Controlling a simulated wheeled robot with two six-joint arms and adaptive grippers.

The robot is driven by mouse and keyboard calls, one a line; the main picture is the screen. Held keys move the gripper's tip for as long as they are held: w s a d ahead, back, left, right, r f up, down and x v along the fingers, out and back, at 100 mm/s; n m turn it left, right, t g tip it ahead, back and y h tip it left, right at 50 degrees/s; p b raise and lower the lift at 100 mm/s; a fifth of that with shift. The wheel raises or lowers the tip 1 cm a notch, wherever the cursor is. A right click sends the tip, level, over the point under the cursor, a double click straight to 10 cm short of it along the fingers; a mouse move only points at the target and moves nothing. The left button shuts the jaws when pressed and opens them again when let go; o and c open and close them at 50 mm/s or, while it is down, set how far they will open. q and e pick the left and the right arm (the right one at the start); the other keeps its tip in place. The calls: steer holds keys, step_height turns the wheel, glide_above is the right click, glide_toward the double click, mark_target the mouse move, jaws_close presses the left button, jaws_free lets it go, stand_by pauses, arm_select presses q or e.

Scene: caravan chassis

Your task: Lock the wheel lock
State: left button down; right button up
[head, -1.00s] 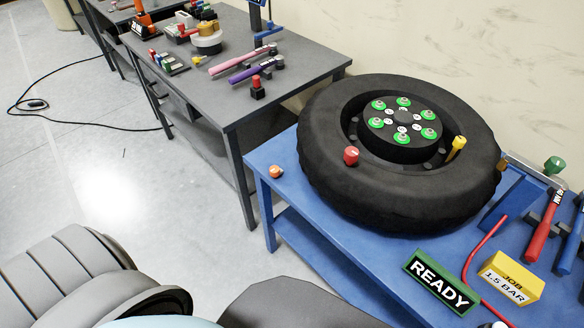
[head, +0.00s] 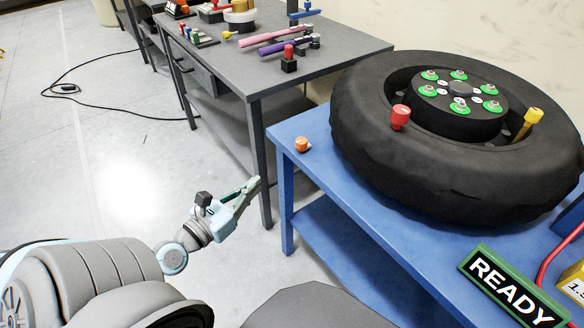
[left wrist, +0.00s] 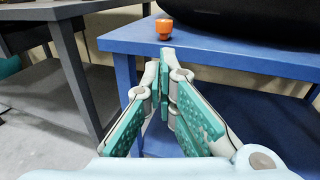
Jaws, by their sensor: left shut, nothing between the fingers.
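A large black wheel (head: 450,177) lies flat on the blue bench (head: 311,176). Its hub carries green-ringed studs (head: 459,75). A red-capped part (head: 400,117) stands at the near inner edge of the tyre and a yellow-capped part (head: 532,117) at the right. I cannot tell which part is the wheel lock. A small orange knob (head: 302,144) sits on the bench's left corner; it also shows in the left wrist view (left wrist: 164,28). My left gripper (head: 257,182) is shut and empty, left of the bench and apart from the knob. My right gripper is out of view.
A green-framed READY sign (head: 512,287) stands at the bench's front right, near a yellow block (head: 575,283). A grey table (head: 235,72) with tools stands behind left. The floor (head: 100,160) at left is open, with a black cable (head: 95,108).

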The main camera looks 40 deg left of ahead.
arm_select(q)
steer(key=d, duration=0.1)
glide_toward(299, 147)
steer(key=shift+m+h, duration=0.3)
steer(key=w+p, duration=0.2)
steer(key=w, duration=0.4)
steer(key=shift+w, duration=0.55)
steer(key=shift+f, duration=0.1)
